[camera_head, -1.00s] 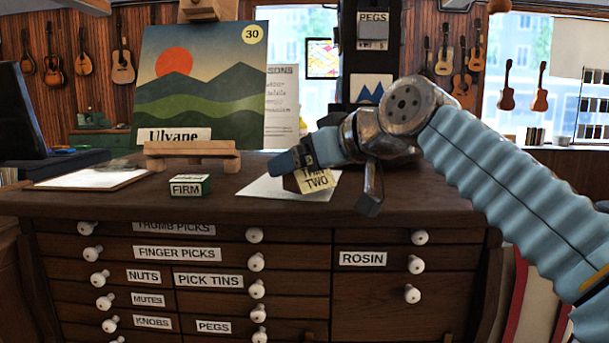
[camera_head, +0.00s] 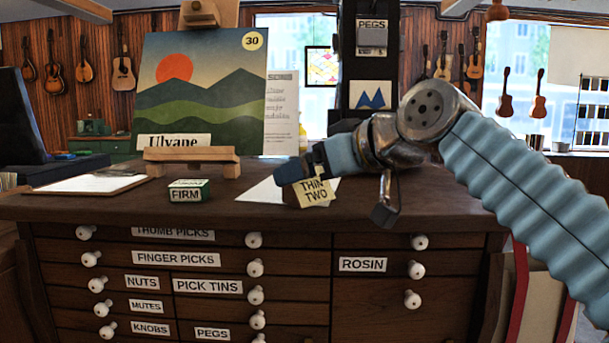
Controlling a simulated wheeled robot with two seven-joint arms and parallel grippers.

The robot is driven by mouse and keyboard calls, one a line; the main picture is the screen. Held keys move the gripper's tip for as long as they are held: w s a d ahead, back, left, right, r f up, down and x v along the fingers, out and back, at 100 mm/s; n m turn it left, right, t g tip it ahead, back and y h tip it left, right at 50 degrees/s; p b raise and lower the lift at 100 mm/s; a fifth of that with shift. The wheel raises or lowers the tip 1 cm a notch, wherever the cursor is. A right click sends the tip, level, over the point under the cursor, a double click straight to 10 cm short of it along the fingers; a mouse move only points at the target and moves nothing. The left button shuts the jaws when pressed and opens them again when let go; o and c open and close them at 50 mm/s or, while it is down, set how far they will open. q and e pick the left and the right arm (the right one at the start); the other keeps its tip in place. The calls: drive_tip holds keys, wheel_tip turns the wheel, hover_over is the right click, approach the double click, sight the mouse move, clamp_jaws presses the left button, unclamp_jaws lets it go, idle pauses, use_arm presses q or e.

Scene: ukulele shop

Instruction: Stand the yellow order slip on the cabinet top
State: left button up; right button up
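The yellow order slip (camera_head: 315,193), reading "THIN TWO", is at the fingertips of my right gripper (camera_head: 292,171), its face toward me and slightly tilted. A brown piece shows at the slip's left edge. The fingers look closed on the slip's upper part, though the grip is partly hidden. The slip is low over the cabinet top (camera_head: 240,207), in front of a white sheet (camera_head: 262,191); I cannot tell whether its lower edge touches the wood. My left gripper is not in view.
A green-and-white FIRM box (camera_head: 188,190) stands left of the slip. Behind it, a small wooden easel (camera_head: 192,157) stands below a mountain picture (camera_head: 200,90). A clipboard (camera_head: 90,185) lies at the left. A dark PEGS stand (camera_head: 373,70) rises behind my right arm.

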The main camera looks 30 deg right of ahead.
drive_tip(key=v, duration=0.9)
drive_tip(key=shift+s, duration=0.2)
